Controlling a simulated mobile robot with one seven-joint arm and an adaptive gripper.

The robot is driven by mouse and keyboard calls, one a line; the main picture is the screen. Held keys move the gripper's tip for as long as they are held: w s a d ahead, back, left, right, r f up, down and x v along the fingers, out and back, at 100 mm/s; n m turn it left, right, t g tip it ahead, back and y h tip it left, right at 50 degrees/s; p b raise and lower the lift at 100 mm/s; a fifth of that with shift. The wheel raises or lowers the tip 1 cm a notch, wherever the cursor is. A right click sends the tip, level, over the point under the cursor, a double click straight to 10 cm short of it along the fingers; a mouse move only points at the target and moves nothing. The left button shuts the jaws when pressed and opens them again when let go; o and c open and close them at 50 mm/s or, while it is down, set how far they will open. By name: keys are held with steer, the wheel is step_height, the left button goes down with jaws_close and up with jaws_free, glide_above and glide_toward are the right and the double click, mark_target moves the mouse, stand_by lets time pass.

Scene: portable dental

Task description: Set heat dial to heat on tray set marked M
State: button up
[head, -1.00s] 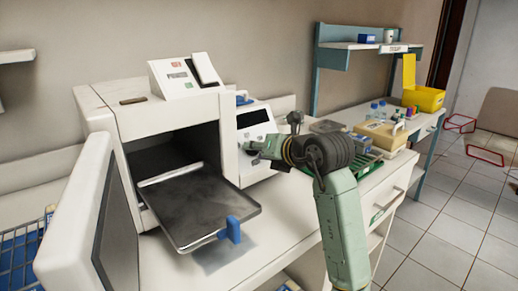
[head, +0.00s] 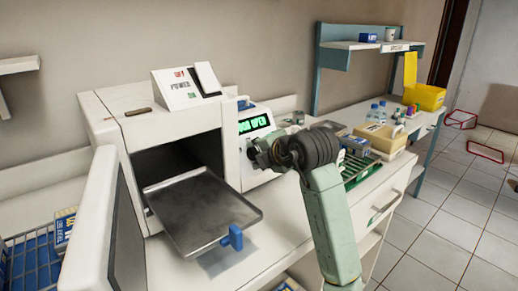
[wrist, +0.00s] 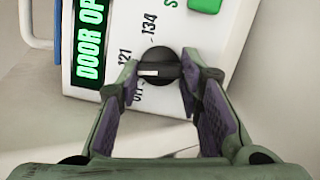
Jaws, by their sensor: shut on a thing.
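The heat dial (wrist: 160,56) is a round black knob with a white mark on the sterilizer's sloped panel (wrist: 218,42). In the wrist view, my gripper (wrist: 157,78) is shut on the dial, one finger on each side. The white mark points left, toward the space between the 121 label (wrist: 124,58) and the partly covered label below it; 134 is higher. The green display (head: 254,123) reads DOOR OPEN. In the head view, my gripper (head: 254,152) hides the dial. A blue-and-white pack (head: 65,227) sits at the left basket; I cannot read its marking.
The sterilizer door (head: 91,232) stands open at the left, and an empty-looking metal tray (head: 200,205) with a blue tab sticks out of the chamber. A green basket (head: 360,167) and a beige box (head: 386,138) stand beyond my arm. The counter front is clear.

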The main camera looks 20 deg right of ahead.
steer(key=shift+r+m+p, duration=0.1)
steer(key=shift+m+p, duration=0.4)
steer(key=shift+m, duration=0.6)
steer(key=shift+g, duration=0.3)
steer(key=o, duration=1.2)
steer(key=shift+c, duration=0.2)
steer(key=v, duration=1.2)
steer(key=shift+a, duration=0.1)
